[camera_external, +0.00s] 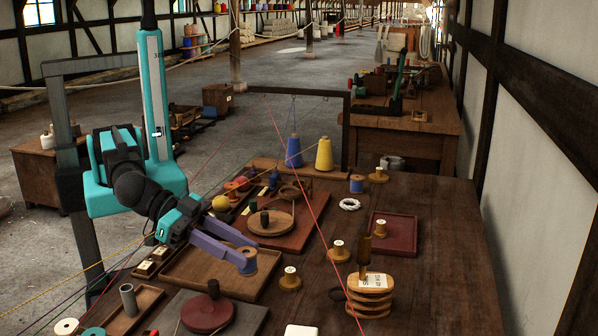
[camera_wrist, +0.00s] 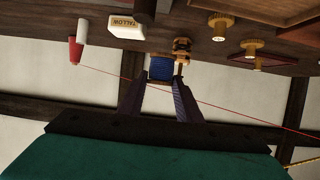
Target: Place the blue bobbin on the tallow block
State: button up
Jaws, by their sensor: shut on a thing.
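My gripper (camera_external: 240,260) is shut on the blue bobbin (camera_external: 247,266), a small spool with a wooden rim, and holds it above the workbench near the tray. In the wrist view the blue bobbin (camera_wrist: 160,70) sits between the two purple fingers. The tallow block (camera_wrist: 127,26) is white with a TALLOW label, to the upper left of the bobbin in the wrist view. A white block (camera_external: 301,330), apparently the same one, is cut by the bottom edge of the external view. The bobbin and block are apart.
A round red piece (camera_external: 207,313) lies on a grey slab near the front. A stack of wooden pieces (camera_external: 370,297) stands to the right. A wooden tray (camera_external: 188,279) lies under my gripper. A red thread (camera_external: 322,235) crosses the bench. Several wooden spools (camera_external: 290,281) stand around.

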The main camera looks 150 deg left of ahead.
jog(key=shift+f, duration=0.55)
jog(key=shift+w, duration=0.1)
jog(key=shift+w+a+f+p, duration=0.25)
jog(key=shift+w+a+p, duration=0.25)
jog(key=shift+w, duration=2.1)
jog(key=shift+w+a+f+p, duration=0.2)
jog(key=shift+w+a+p, duration=0.25)
jog(key=shift+w, duration=2.15)
jog(key=shift+w+a+f+p, duration=0.25)
jog(key=shift+w+a+p, duration=0.25)
jog(key=shift+w, duration=2.1)
jog(key=shift+f+p, duration=0.5)
jog(key=shift+f, duration=1.25)
jog(key=shift+f, duration=0.15)
jog(key=o, duration=1)
